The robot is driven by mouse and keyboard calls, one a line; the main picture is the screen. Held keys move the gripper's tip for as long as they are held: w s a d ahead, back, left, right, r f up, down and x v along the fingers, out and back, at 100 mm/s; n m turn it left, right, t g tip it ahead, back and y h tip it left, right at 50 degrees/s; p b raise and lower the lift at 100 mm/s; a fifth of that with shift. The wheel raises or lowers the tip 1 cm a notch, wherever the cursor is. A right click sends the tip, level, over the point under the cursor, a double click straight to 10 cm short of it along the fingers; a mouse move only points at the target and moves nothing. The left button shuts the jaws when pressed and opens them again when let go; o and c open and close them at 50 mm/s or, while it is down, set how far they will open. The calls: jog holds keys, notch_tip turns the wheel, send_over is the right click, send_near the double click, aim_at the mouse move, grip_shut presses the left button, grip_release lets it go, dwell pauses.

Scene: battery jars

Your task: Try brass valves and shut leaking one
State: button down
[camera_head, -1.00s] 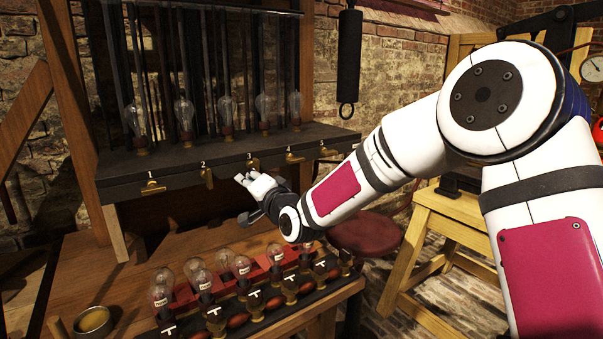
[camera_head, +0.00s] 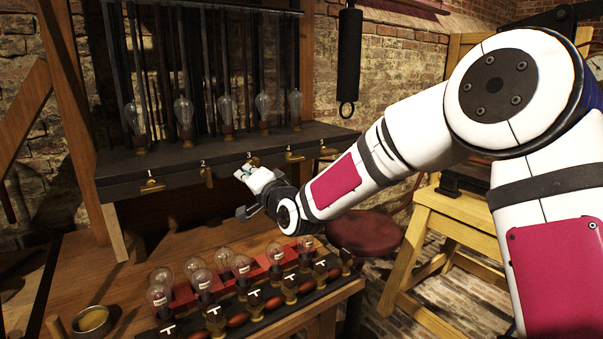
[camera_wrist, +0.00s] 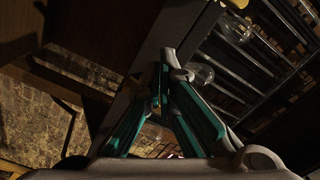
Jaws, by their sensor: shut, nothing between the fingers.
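Several numbered brass valves line the front of a dark shelf (camera_head: 120,190). Valve 1 (camera_head: 151,186) and valve 4 (camera_head: 294,157) have handles lying sideways. Valve 2 (camera_head: 207,176) has its handle pointing down. Valve 3 (camera_head: 252,160) is partly hidden by my gripper, so its handle position is unclear. Another valve (camera_head: 327,150) sits at the right end. My gripper (camera_head: 243,173) is just below and in front of valve 3, shut and empty; contact cannot be told. In the wrist view its teal fingers (camera_wrist: 161,92) meet beside the dark shelf edge.
Below, a wooden bench (camera_head: 75,260) holds a rack of several bulbs (camera_head: 200,278) and a small brass dish (camera_head: 91,321). A red round stool (camera_head: 365,232) and yellow wooden stand (camera_head: 445,210) are at right.

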jog(key=shift+a, duration=0.1)
jog(key=p+v, duration=0.1)
jog(key=v, duration=0.5)
jog(key=shift+s+a, duration=0.2)
jog(key=shift+s, duration=0.05)
dwell(0.3)
jog(key=w+d+f+n+b, duration=0.2)
jog(key=d+f+n+b, duration=0.2)
jog(key=n, duration=0.2)
jog(key=b+x, duration=0.1)
jog(key=x, duration=0.5)
jog(key=shift+a+r, duration=0.2)
jog(key=shift+r, duration=0.15)
